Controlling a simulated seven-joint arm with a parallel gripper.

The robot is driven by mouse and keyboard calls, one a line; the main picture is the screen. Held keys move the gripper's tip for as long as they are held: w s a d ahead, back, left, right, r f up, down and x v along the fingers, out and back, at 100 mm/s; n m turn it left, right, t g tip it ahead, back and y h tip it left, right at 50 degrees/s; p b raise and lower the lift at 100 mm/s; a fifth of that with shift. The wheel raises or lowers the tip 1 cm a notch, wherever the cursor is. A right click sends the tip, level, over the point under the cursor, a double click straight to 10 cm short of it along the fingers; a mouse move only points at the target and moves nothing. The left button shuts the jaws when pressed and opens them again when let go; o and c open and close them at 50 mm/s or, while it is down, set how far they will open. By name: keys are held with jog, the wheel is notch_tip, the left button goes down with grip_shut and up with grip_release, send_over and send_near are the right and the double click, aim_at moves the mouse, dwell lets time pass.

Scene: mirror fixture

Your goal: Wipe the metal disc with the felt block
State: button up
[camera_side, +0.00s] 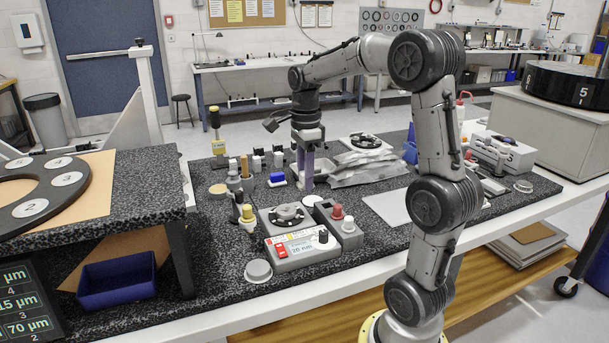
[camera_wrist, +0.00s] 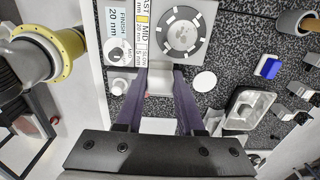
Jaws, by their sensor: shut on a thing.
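My gripper (camera_side: 307,188) points down with its purple fingers near the small polishing machine. In the wrist view the fingertips (camera_wrist: 160,78) close on a pale grey block (camera_wrist: 160,82), which seems to be the felt block. In the side view it is too small to make out. The disc also shows in the side view (camera_side: 287,213). I cannot tell how high the block is, but it appears beside the disc, not over it.
A control box (camera_side: 340,226) with a red knob stands beside the machine. A blue-and-white block (camera_wrist: 268,67) lies behind it. A yellow-collared post (camera_side: 247,215) stands at the left. Foil bags (camera_side: 365,168) lie behind to the right. A flat grey plate (camera_side: 390,207) lies right of the box.

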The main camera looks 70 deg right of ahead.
aim_at(289, 208)
grip_shut()
jog(key=shift+w+d+f, duration=0.35)
jog(key=shift+w+f, duration=0.15)
jog(key=shift+f, duration=0.7)
jog(key=shift+w+d+f, duration=0.3)
jog(key=shift+w+f, duration=0.2)
jog(key=shift+f, duration=0.7)
jog(key=shift+w+d+f, duration=0.35)
jog(key=shift+w+f, duration=0.15)
jog(key=shift+f, duration=0.7)
jog(key=shift+w+a+f, duration=0.15)
jog(key=shift+w+a, duration=0.6)
jog(key=shift+w, duration=0.1)
jog(key=shift+w+a, duration=1.25)
jog(key=shift+a, duration=0.1)
jog(key=shift+s+d, duration=2.05)
jog(key=shift+d, duration=0.05)
jog(key=shift+a, duration=0.15)
jog(key=shift+w+a, duration=1.95)
jog(key=shift+s+d, duration=2.1)
notch_tip(289, 208, up, 8)
